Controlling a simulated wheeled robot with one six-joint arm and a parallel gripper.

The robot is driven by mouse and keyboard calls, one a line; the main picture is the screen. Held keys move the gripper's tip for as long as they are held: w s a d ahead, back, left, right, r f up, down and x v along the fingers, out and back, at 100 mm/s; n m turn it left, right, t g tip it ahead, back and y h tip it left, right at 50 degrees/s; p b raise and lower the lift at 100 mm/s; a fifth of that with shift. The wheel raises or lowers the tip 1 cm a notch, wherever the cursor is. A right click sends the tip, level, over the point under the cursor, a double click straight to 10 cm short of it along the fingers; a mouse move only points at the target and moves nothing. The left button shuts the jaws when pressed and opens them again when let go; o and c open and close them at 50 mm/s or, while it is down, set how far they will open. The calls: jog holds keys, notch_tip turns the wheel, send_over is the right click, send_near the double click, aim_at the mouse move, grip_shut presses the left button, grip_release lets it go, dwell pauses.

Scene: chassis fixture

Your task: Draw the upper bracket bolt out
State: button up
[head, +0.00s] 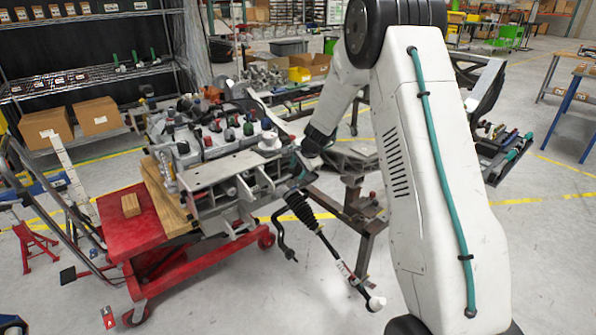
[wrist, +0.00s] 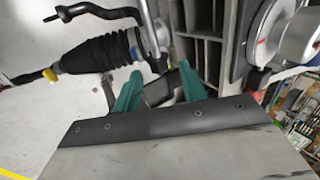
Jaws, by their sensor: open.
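My gripper (wrist: 158,80) shows in the wrist view as two teal fingers, spread apart. A dark block-like part (wrist: 157,91) shows between and beyond them; I cannot tell whether either finger touches it. In the head view my gripper (head: 299,168) is at the right side of the grey chassis fixture (head: 215,170), partly hidden by my arm. I cannot pick out the upper bracket bolt for certain in either view. A steering rod with a black ribbed boot (head: 300,206) hangs below the gripper; the boot also shows in the wrist view (wrist: 95,55) left of the fingers.
The fixture stands on a red cart (head: 135,235) with a wooden block (head: 131,204) on it. In the wrist view a round metal part (wrist: 268,38) is close on the right. A brown metal stand (head: 352,225) is behind the rod.

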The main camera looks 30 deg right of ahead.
jog(key=v, duration=0.6)
jog(key=shift+r, duration=0.25)
jog(key=shift+s, duration=0.15)
